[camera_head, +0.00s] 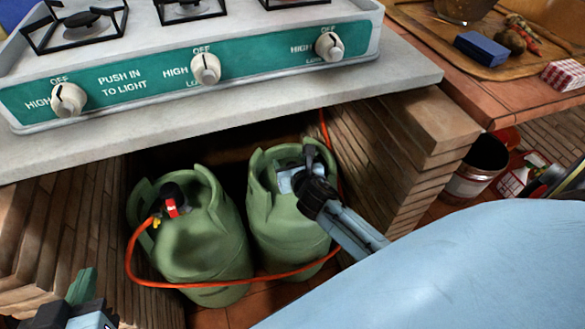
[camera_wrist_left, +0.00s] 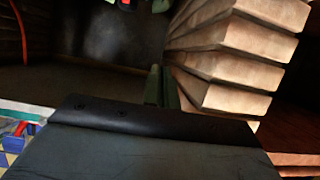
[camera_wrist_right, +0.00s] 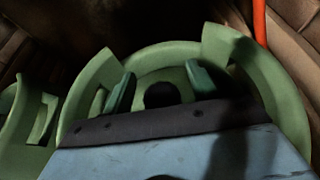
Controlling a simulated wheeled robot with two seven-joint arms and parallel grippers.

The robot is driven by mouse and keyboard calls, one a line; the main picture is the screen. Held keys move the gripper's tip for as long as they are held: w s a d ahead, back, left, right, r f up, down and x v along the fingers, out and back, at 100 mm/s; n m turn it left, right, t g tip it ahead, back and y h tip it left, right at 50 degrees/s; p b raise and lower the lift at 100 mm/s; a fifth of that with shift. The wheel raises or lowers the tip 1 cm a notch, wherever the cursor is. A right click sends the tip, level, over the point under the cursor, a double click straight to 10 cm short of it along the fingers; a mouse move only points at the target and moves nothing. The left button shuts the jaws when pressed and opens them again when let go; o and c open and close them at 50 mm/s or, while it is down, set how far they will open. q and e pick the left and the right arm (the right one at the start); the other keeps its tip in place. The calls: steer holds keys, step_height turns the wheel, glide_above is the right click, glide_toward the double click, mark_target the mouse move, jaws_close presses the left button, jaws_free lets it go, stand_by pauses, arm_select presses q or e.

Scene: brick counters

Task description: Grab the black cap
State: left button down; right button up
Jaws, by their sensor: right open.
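A black cap (camera_wrist_right: 161,95) sits inside the collar of the right green gas cylinder (camera_head: 283,225), seen in the right wrist view. My right gripper (camera_wrist_right: 161,84) is open, with one finger on each side of the cap; I cannot tell whether they touch it. In the head view my right gripper (camera_head: 292,180) is at the top of this cylinder, and the cap cannot be made out there. My left gripper (camera_head: 82,287) is at the lower left, away from the cylinders. Its fingers (camera_wrist_left: 161,87) are together in the left wrist view, with nothing visible between them.
A left green cylinder (camera_head: 205,235) has a black knob, a red valve part (camera_head: 171,206) and an orange hose (camera_head: 160,285) curving across the front. The counter (camera_head: 410,75) with a stove (camera_head: 135,85) overhangs both cylinders. Brick walls (camera_head: 375,150) flank the space.

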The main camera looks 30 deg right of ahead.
steer(key=shift+c, duration=0.2)
steer(key=c, duration=1)
steer(key=shift+r, duration=0.1)
